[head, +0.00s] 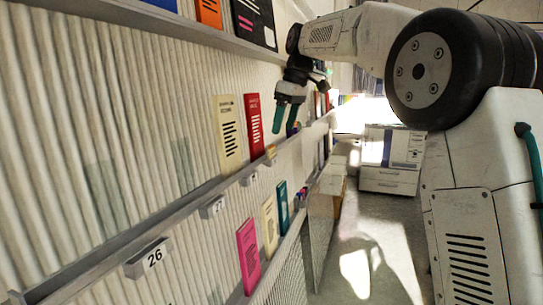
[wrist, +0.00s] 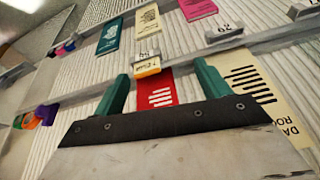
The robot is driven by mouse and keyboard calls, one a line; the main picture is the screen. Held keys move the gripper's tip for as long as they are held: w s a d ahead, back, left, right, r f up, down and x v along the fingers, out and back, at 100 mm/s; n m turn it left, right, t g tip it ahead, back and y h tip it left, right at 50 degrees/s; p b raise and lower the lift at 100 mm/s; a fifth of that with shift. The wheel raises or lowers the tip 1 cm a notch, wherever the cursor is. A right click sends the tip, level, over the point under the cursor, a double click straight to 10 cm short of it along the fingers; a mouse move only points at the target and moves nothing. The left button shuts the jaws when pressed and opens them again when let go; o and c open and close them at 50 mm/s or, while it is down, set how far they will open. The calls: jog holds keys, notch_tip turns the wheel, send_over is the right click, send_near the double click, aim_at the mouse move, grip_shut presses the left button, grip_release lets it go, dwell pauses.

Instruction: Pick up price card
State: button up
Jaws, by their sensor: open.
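A small orange-and-yellow card, which looks like the price card (head: 271,152), sits at the front of the shelf ledge, below the red book. In the wrist view the card (wrist: 147,68) is at a white label holder, between the lines of my two fingers. My gripper (head: 285,122) has green fingers and is open and empty. In the head view it hangs past the red book, near the ledge. In the wrist view its fingertips (wrist: 163,74) point toward the ledge, with the card ahead and apart from them.
A red book (head: 255,124) and a cream book (head: 229,133) stand on the upper ledge (head: 130,226). White holders, one marked 26 (head: 148,258), line its front. A pink book (head: 248,254), a cream one and a teal one stand below. The floor (head: 365,270) at right is clear.

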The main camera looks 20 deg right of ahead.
aim_at(272, 148)
jog(key=shift+n, duration=0.6)
jog(key=w+f, duration=0.2)
jog(key=w+a+f, duration=0.1)
jog(key=w+f, duration=0.1)
jog(key=f, duration=0.1)
jog(key=w+f, duration=0.2)
jog(key=shift+a+f, duration=0.3)
jog(key=shift+f, duration=0.1)
jog(key=c, duration=1)
